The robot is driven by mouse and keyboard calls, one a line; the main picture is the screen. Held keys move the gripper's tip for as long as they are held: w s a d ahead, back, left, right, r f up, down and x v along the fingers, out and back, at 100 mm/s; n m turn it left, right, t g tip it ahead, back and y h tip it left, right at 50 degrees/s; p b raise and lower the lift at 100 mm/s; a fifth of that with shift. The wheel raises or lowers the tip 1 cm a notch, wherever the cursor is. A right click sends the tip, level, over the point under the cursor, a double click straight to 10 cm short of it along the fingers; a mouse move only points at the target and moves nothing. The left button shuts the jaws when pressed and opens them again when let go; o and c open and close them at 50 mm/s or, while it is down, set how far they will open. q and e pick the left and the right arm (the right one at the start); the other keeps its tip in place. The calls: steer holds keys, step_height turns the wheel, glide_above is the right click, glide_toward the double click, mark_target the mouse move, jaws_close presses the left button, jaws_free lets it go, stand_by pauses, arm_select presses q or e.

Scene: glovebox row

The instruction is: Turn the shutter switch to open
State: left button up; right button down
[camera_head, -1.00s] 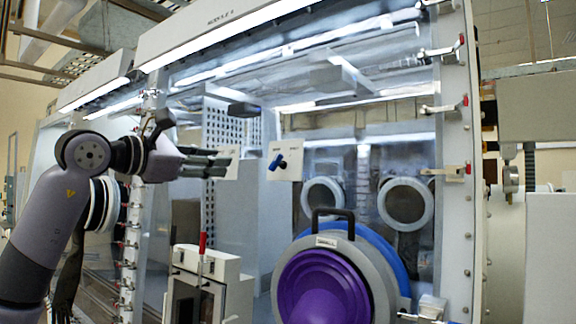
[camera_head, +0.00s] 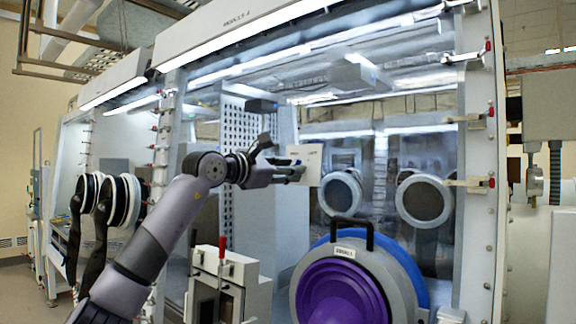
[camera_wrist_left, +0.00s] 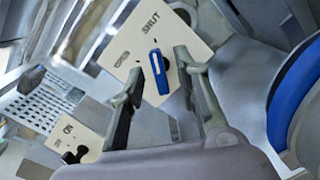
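The shutter switch is a blue lever (camera_wrist_left: 157,72) with a white stripe, on a cream plate (camera_wrist_left: 193,28) marked SHUT; a second label on the plate is too faint to read. In the head view the plate (camera_head: 309,155) shows just beyond my left gripper (camera_head: 302,170), which hides the lever. In the left wrist view my left gripper (camera_wrist_left: 158,62) is open, with one finger on each side of the lever. Gaps show between the lever and both fingers. My right gripper is in neither view.
A second cream plate (camera_wrist_left: 94,117) marked ON carries a black switch (camera_wrist_left: 75,155), at the lower left of the wrist view. Below right in the head view is a round purple port (camera_head: 342,292) with a black handle (camera_head: 340,226). A white box with a red-topped lever (camera_head: 222,248) stands below my arm.

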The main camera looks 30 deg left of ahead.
arm_select(q)
jaws_close()
stand_by(0.4)
